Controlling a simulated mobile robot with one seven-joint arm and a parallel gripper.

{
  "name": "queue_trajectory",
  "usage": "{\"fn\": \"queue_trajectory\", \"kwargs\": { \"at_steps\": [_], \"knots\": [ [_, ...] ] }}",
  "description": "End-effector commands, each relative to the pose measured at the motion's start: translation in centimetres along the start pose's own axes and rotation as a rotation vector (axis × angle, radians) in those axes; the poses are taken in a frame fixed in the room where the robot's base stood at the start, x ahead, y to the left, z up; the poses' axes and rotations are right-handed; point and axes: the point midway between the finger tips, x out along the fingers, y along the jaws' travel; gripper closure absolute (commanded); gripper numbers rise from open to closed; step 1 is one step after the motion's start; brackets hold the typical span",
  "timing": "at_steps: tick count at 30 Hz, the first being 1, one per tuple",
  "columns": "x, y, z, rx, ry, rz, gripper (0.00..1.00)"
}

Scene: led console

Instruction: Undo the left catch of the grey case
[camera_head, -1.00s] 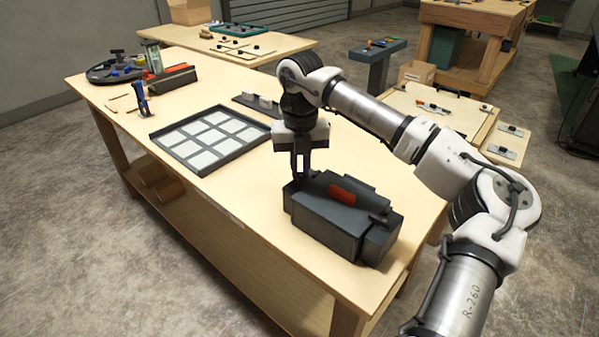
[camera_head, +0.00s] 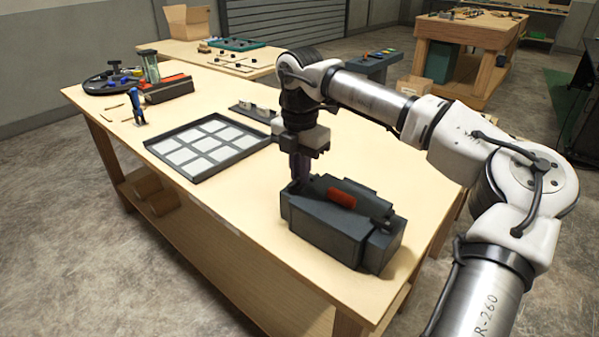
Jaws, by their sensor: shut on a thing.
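The grey case (camera_head: 330,230) sits shut on the near right part of the wooden workbench, with an orange-red handle (camera_head: 341,198) on its lid. My gripper (camera_head: 298,180) points down at the left end of the case and is shut on the left catch there. The catch itself is mostly hidden by my fingers and too small to read as open or fastened. A second dark catch (camera_head: 384,221) shows at the right end of the case.
A black tray with pale squares (camera_head: 180,173) lies left of my gripper. A dark strip with small pale parts (camera_head: 262,112) lies behind it. Bench wood in front of the case is bare.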

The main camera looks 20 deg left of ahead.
Motion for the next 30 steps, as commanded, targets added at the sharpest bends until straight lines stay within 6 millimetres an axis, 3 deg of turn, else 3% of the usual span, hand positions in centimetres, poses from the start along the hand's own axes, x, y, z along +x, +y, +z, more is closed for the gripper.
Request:
{"fn": "queue_trajectory", "kwargs": {
  "at_steps": [20, 21, 26, 30],
  "knots": [
    [-0.08, -0.03, 0.05, 0.068, -0.001, 0.002, 1.0],
    [-0.08, -0.02, 0.05, 0.068, -0.001, 0.002, 0.87],
    [-0.06, -0.03, 0.03, 0.067, -0.001, 0.001, 0.66],
    [-0.04, -0.04, 0.02, 0.066, 0.0, 0.001, 0.66]
  ]
}}
